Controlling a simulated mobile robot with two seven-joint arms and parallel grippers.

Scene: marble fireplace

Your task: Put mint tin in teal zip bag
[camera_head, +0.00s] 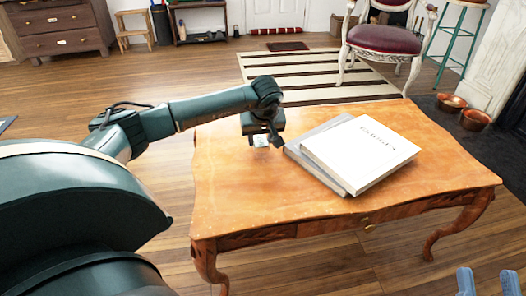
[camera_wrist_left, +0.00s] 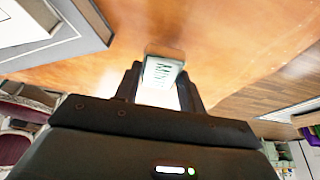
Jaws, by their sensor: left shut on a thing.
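My left gripper (camera_head: 262,135) is over the orange-brown wooden table, beside the left edge of the books. It is shut on the mint tin (camera_wrist_left: 163,72), a small pale tin with dark green lettering, held between the two black fingers in the left wrist view. In the head view only a small pale green-white part of the tin (camera_head: 261,142) shows below the gripper. Whether the tin touches the table I cannot tell. I see no teal zip bag in either view. I cannot make out my right gripper.
Two stacked books, one white (camera_head: 361,150) and one grey (camera_head: 309,165), lie on the table (camera_head: 245,200). The table's left and front parts are clear. Two light-blue upright pieces (camera_head: 465,281) stand at the bottom right edge, unclear what. A red chair (camera_head: 385,38) stands behind.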

